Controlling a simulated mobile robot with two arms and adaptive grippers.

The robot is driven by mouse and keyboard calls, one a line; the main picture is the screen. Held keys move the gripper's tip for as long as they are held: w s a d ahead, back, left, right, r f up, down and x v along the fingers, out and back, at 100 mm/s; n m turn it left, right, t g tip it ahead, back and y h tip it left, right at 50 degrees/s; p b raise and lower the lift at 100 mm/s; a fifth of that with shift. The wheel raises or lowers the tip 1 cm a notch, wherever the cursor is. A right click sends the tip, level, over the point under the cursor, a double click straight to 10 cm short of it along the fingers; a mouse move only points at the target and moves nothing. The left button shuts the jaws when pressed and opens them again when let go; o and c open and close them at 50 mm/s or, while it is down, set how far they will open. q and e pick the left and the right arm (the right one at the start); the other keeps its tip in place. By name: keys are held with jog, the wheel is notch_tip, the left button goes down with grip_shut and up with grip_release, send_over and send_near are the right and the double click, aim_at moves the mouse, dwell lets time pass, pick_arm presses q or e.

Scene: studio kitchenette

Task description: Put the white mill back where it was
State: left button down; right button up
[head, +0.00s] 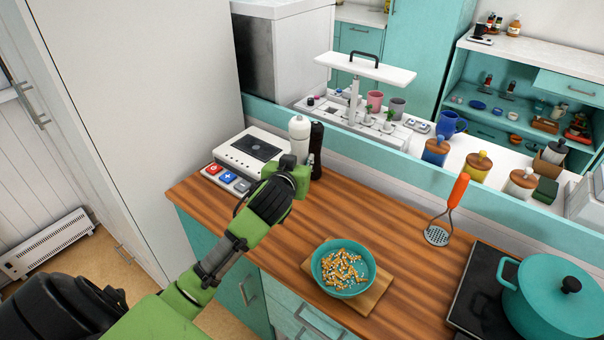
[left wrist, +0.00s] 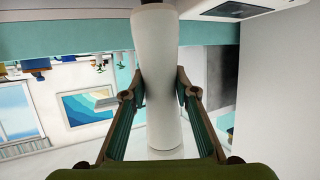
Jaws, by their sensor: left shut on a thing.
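The white mill (head: 299,128) stands upright at the back of the wooden counter, next to a black mill (head: 317,142). My left gripper (head: 296,168) is shut around the white mill and hides its lower part in the head view. In the left wrist view the white mill (left wrist: 155,75) runs between the two fingers (left wrist: 160,95), which touch its narrow waist from both sides. Its base is hidden, so I cannot tell whether it rests on the counter. My right gripper is not in view.
A white appliance with colored buttons (head: 248,150) is left of the mills. A teal bowl of pasta (head: 343,285) sits on a wooden board (head: 376,292) in front. A teal pot (head: 555,305) is on the hob at right.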

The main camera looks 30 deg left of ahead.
pick_arm(q)
jog(key=w+a+f, duration=0.1)
jog(key=w+f, duration=0.1)
jog(key=f, duration=0.1)
jog(key=w+a+f, duration=0.2)
jog(key=f, duration=0.2)
jog(key=w+a+f+p, duration=0.1)
jog(key=w+a+f, duration=0.1)
jog(key=w+f, duration=0.1)
jog(key=shift+a+f, duration=0.15)
jog(key=shift+f, duration=0.15)
jog(key=shift+f, duration=0.25)
jog(key=c, duration=1.6)
grip_release()
